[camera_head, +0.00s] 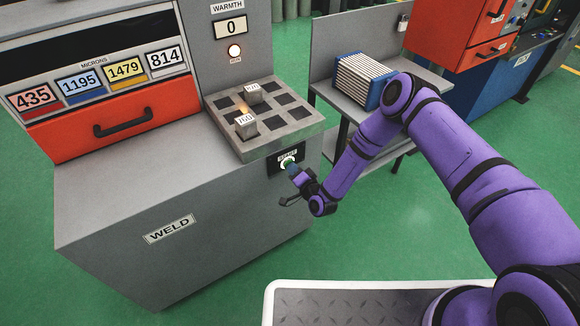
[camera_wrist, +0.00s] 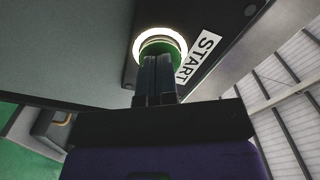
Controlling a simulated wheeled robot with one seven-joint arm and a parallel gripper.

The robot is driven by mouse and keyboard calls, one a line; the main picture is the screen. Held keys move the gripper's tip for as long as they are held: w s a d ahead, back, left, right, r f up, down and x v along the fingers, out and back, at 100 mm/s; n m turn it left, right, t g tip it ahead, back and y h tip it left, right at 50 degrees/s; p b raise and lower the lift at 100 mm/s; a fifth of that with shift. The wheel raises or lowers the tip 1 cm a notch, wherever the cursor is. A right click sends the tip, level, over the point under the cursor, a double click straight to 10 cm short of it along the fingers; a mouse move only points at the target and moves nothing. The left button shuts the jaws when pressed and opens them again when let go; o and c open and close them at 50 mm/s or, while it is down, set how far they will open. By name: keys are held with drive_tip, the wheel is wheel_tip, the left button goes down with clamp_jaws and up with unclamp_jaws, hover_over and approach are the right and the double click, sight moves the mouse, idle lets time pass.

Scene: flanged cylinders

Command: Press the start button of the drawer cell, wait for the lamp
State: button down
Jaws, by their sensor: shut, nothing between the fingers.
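The drawer cell is a grey cabinet (camera_head: 130,215) marked WELD, with a red drawer (camera_head: 75,133) that is shut. Its green start button (camera_head: 287,160) sits on a dark plate at the cabinet's right face. In the wrist view the button (camera_wrist: 160,46) has a bright white ring around it and a START label (camera_wrist: 198,57) beside it. My gripper (camera_head: 291,168) is shut and empty, its fingertips (camera_wrist: 158,62) at the button and apparently touching it; they hide part of it.
A tray (camera_head: 285,140) with square pockets on the cabinet top holds two small labelled blocks (camera_head: 246,126). A grey bench (camera_head: 340,98) with a blue-and-white slatted box (camera_head: 360,80) stands to the right. A red cabinet (camera_head: 455,35) is behind it. Green floor is open in front.

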drive_tip(key=shift+v, duration=2.7)
